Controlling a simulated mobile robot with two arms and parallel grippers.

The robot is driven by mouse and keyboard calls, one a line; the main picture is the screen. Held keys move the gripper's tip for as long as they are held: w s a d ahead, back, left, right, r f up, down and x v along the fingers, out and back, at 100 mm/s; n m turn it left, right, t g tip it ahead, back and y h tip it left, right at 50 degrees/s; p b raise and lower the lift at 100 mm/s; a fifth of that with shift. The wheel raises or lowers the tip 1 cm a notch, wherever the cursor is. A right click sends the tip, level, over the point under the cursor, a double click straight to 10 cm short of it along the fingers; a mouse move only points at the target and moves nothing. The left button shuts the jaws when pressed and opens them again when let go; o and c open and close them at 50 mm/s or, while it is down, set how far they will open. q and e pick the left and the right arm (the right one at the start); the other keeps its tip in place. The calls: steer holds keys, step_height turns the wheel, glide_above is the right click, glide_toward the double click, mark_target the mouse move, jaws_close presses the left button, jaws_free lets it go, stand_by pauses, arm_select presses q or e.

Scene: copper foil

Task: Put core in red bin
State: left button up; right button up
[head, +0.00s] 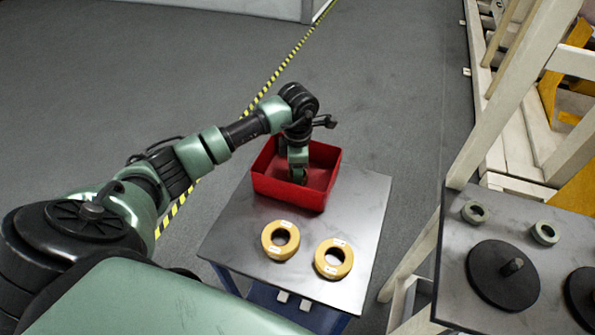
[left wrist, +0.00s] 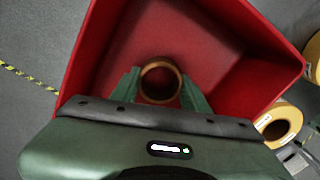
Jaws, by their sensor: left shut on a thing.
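The red bin (head: 290,196) stands at the back of the small grey table, open at the top. In the left wrist view, its red walls (left wrist: 262,75) surround the view of my gripper. My left gripper (head: 299,178) points down inside the bin's opening. It is shut on a tan ring-shaped core (left wrist: 160,66), with one green finger on each side of it in the left wrist view (left wrist: 160,88). I cannot tell whether the core touches the bin's floor. My right gripper is not in view.
Two yellow rolls, one on the left (head: 280,240) and one on the right (head: 333,259), lie on the grey table (head: 230,228) in front of the bin. On the right, another table (head: 456,235) carries black discs (head: 503,275) and small grey rings (head: 475,212). A pale frame (head: 510,90) rises behind it.

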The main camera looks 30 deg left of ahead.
arm_select(q)
steer(key=o, duration=1.3)
steer(key=shift+r+p, duration=0.3)
step_height(320, 180, up, 12)
steer(key=b, duration=0.2)
steer(key=shift+f, duration=0.15)
